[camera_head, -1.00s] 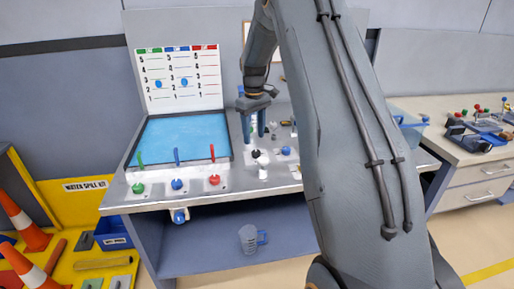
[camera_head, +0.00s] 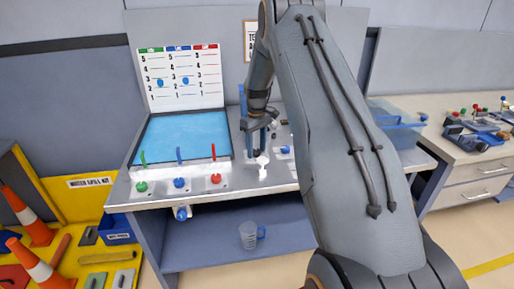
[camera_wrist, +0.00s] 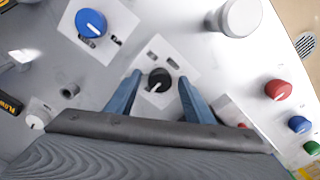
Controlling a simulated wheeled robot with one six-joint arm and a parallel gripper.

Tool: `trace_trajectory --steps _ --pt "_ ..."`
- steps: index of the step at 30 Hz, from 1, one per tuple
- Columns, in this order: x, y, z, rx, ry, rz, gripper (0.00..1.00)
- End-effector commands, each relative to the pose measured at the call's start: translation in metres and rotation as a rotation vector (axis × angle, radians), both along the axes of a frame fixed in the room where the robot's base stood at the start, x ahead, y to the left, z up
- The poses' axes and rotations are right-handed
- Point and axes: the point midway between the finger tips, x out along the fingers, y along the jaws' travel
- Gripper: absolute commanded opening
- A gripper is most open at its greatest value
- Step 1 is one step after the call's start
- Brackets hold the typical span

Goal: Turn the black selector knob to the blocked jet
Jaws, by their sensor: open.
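The black selector knob (camera_wrist: 159,79) sits on a white plate with small dark labels, seen from above in the wrist view. A white pointer line on it aims toward the lower left of that view. My gripper (camera_wrist: 160,82) is open, with one blue finger on each side of the knob; I cannot tell whether either finger touches it. In the head view my gripper (camera_head: 257,149) is low over the bench panel, and the knob is hidden behind it. Three jets, green, blue and red (camera_head: 213,151), stand at the front of the blue tank (camera_head: 185,135).
A blue knob (camera_wrist: 91,23) on its own plate and a pale cylinder (camera_wrist: 240,15) are near my fingers. Red (camera_wrist: 278,89), blue and green knobs line the panel's front edge. A board (camera_head: 180,78) with colored columns stands behind the tank. A jug (camera_head: 249,236) is on the lower shelf.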

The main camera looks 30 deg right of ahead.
Motion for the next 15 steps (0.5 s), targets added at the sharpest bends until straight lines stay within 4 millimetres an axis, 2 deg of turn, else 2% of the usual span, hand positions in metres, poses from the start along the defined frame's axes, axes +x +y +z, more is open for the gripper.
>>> trace_trajectory --steps 2,9,15 --pt "0.0002 0.0001 0.0002 0.0 0.0 0.0 0.48" --pt "0.0001 0.0001 0.0004 0.0 0.0 0.0 0.09" --pt "0.0002 0.0002 0.0004 0.0 0.0 -0.008 0.07"
